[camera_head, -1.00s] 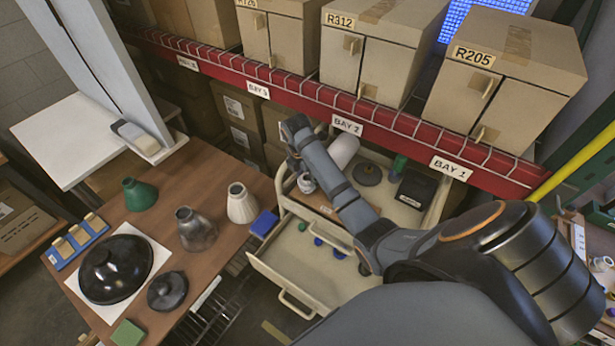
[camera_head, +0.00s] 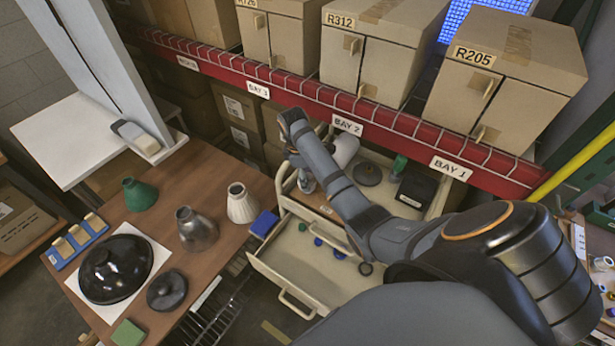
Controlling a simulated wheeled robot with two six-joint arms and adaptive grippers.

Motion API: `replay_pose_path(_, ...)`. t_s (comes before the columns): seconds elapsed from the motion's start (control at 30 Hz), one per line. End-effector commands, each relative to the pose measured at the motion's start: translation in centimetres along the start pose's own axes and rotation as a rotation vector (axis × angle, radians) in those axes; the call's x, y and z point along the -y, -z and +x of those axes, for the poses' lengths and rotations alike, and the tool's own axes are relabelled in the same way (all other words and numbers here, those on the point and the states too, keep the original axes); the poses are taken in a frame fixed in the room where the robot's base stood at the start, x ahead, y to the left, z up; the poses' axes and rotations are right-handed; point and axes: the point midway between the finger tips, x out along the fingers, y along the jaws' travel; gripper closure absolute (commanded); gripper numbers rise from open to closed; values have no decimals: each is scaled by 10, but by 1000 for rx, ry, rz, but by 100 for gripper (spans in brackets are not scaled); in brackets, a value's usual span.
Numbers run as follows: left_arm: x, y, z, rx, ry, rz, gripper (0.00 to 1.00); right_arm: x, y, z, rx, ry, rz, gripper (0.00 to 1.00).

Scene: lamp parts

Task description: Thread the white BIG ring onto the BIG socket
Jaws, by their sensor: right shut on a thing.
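My right gripper (camera_head: 306,183) is over the left part of the beige cart (camera_head: 336,272), mostly hidden behind my own right forearm. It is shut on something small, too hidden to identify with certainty. I cannot make out the white BIG ring or the BIG socket for sure in this view. Small blue and dark round parts lie in the cart's open drawer (camera_head: 300,262), below and to the right of the gripper. My left gripper is not in view.
The brown table at left holds a green shade (camera_head: 139,194), a grey metal shade (camera_head: 196,229), a white ribbed shade (camera_head: 242,203), a black dome (camera_head: 114,269) and a black disc (camera_head: 166,291). A dark round base (camera_head: 367,173) and black box (camera_head: 417,188) occupy the cart top. A red shelf beam (camera_head: 300,101) runs behind.

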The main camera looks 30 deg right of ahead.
Motion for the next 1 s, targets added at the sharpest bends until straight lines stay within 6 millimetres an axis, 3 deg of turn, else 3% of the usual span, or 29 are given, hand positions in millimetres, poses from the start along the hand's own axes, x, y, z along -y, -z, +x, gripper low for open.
replay_pose_path(0.2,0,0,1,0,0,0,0,4,0,7,8,61,287,84)
replay_pose_path(0.53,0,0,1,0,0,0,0,4,0,7,8,68,342,84)
replay_pose_path(0.8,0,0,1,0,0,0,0,2,-1,8,12,136,811,84)
replay_pose_path(1.0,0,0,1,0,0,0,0,2,-1,8,12,148,900,84)
